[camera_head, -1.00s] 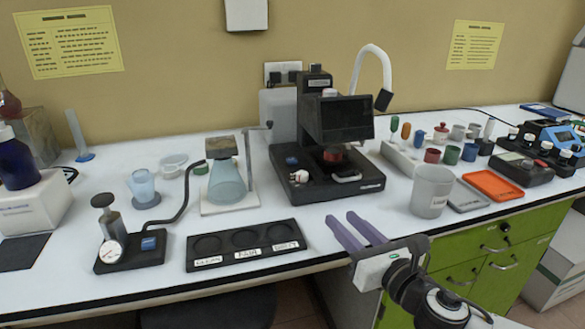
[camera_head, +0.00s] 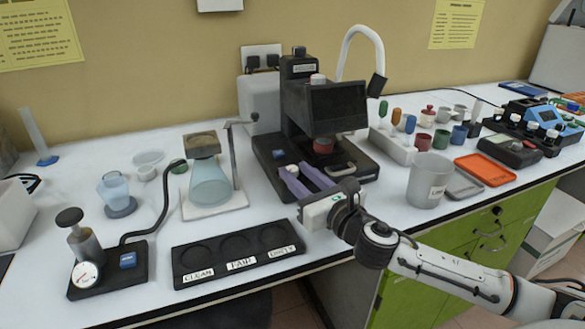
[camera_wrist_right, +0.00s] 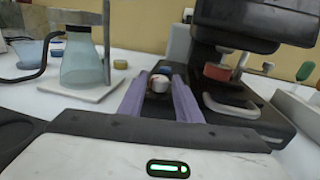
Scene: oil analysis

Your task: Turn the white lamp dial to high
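The white lamp dial (camera_wrist_right: 155,85) sits on the black base of the microscope-like instrument (camera_head: 340,108). In the right wrist view it shows between my two purple fingers, near their tips. I cannot tell whether either finger touches it. A blue knob (camera_head: 279,154) sits just behind the fingertips. My left gripper is not in view.
A flask (camera_head: 210,185) on a white stand is left of the fingers. A black three-well tray (camera_head: 215,262) lies in front. A grey beaker (camera_head: 428,182) stands right of my gripper. The instrument's dark head overhangs the base on the right.

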